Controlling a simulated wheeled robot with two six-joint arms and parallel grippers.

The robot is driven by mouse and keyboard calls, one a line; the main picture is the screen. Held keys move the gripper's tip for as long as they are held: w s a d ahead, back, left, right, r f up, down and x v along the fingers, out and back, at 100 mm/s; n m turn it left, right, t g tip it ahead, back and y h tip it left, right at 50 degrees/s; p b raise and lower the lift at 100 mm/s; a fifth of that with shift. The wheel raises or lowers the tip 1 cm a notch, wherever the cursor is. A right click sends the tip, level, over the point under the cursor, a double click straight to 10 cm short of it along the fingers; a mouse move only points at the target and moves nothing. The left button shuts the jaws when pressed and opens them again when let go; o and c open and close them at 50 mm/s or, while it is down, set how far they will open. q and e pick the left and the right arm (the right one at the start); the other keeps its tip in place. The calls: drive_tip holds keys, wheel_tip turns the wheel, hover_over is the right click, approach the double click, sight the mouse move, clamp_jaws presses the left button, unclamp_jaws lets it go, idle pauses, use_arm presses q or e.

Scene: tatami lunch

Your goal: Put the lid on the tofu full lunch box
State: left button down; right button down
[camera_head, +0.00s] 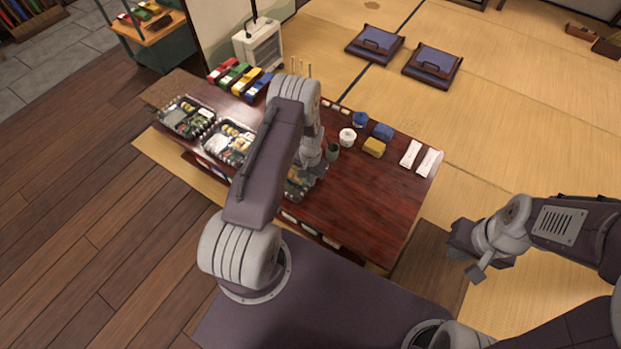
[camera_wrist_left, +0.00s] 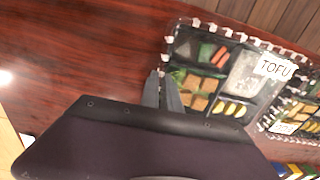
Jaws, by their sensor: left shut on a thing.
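In the left wrist view, a clear-walled lunch box (camera_wrist_left: 193,42) holds food in several compartments. A white TOFU label (camera_wrist_left: 276,68) shows at its right side. My left gripper (camera_wrist_left: 160,90) has its fingers together at the box's near left edge. It is shut on a thin, clear thing, apparently the lid, whose outline I cannot separate from the box. In the head view, my left gripper (camera_head: 305,178) is over the front of the table, and my arm partly hides a box (camera_head: 294,188) there. My right gripper (camera_head: 464,262) is open and empty, off the table's right side.
Two more filled lunch boxes stand on the low table at left (camera_head: 187,117) and mid-left (camera_head: 228,141). Coloured packs (camera_head: 240,78) line the back. Cups, a yellow block (camera_head: 374,147) and white towels (camera_head: 428,163) stand at right. The table's right front (camera_head: 375,215) is bare.

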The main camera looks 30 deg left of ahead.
use_arm(q)
drive_tip(key=shift+f+b, duration=0.3)
drive_tip(key=shift+f, duration=0.3)
idle(0.9)
idle(0.3)
drive_tip(key=c, duration=1.5)
unclamp_jaws()
drive_tip(key=o, duration=0.6)
drive_tip(key=shift+c, duration=0.2)
wheel_tip(320, 180, up, 8)
drive_tip(key=p, duration=0.7)
drive_tip(key=shift+r, duration=0.1)
